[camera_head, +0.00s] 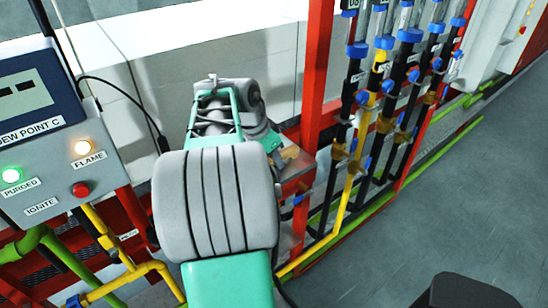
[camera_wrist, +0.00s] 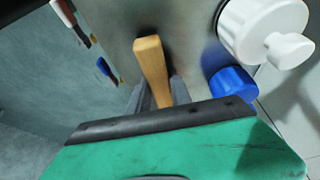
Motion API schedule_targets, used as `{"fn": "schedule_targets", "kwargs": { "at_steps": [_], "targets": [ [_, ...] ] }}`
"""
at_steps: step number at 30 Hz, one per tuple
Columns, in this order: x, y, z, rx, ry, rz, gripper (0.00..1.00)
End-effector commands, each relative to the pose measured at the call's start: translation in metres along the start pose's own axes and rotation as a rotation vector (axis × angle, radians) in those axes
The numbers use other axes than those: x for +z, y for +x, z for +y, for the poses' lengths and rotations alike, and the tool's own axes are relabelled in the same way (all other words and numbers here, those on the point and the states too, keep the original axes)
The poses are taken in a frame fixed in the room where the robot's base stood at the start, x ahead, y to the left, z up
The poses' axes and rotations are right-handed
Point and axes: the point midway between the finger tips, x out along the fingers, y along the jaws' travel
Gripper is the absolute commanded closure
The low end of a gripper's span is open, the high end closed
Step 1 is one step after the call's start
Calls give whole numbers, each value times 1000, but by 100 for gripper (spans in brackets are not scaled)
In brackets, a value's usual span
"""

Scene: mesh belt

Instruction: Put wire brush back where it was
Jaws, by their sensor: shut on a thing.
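The wire brush (camera_wrist: 151,60) shows in the wrist view as a light wooden handle. It stands up between the two grey fingers of my gripper (camera_wrist: 160,92), which are shut on it. The brush's bristles are not visible, and its lower part is hidden behind the gripper's dark edge. A grey metal surface lies behind the handle; I cannot tell whether the brush touches it. A small tan patch shows there just right of the arm, over a metal shelf (camera_head: 298,180), too small to identify surely.
In the wrist view a white knob (camera_wrist: 262,28) and a blue cylinder (camera_wrist: 233,86) stand close right of the brush. In the head view a control panel (camera_head: 62,150) is at left, red posts and blue-fitted pipes (camera_head: 375,100) at right. Grey floor (camera_head: 440,210) is open at right.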

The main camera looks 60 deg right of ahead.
Motion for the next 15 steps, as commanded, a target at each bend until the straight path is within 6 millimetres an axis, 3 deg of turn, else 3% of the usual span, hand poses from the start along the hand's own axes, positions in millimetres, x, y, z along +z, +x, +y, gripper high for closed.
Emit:
{"fn": "schedule_targets", "kwargs": {
  "at_steps": [9,15],
  "targets": [
    [1,1,0,1,0,0,53],
    [0,1,0,1,0,0,53]
  ]
}}
